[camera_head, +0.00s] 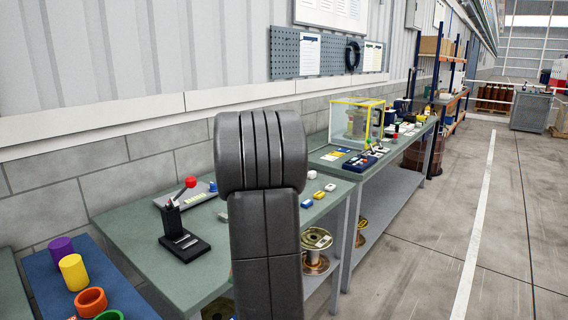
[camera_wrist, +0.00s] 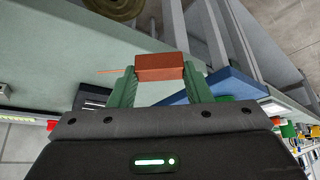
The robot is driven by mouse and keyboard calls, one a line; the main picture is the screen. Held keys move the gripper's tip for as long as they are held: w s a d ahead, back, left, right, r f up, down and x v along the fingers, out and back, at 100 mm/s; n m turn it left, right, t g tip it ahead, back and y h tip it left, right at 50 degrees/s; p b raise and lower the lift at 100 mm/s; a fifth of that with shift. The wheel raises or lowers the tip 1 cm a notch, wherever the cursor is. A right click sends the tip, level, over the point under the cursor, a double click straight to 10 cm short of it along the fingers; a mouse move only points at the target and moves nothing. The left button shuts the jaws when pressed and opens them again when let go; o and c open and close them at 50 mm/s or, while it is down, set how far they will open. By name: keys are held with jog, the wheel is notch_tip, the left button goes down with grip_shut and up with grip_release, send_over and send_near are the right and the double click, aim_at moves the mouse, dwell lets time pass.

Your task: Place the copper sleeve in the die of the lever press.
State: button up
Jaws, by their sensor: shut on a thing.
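In the wrist view, my gripper (camera_wrist: 160,80) has green fingers shut on the copper sleeve (camera_wrist: 159,67), a reddish-brown piece seen from the side. A thin orange line sticks out to its left. In the head view my own dark arm link hides the gripper and the sleeve. The lever press (camera_head: 184,245) stands on the green bench, with a black base and a lever with a red knob. Its die is too small to make out. In the wrist view, part of the press, with its red knob (camera_wrist: 52,125), shows at the left, apart from the sleeve.
The green bench (camera_head: 130,235) has a grey tray (camera_head: 200,192) behind the press and small coloured blocks (camera_head: 318,195) at right. A blue board with purple and yellow cylinders (camera_head: 73,271) and rings lies at lower left. A wire spool (camera_head: 316,240) sits below the bench edge.

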jog(key=w+d+f+m+t+h, duration=0.3)
jog(key=w+d+m+t, duration=0.3)
jog(key=d+m, duration=0.6)
jog(key=w+m+h, duration=0.1)
jog(key=w+m, duration=0.1)
jog(key=shift+w+d+m, duration=0.3)
jog(key=shift+w+m, duration=0.1)
jog(key=shift+f, duration=0.1)
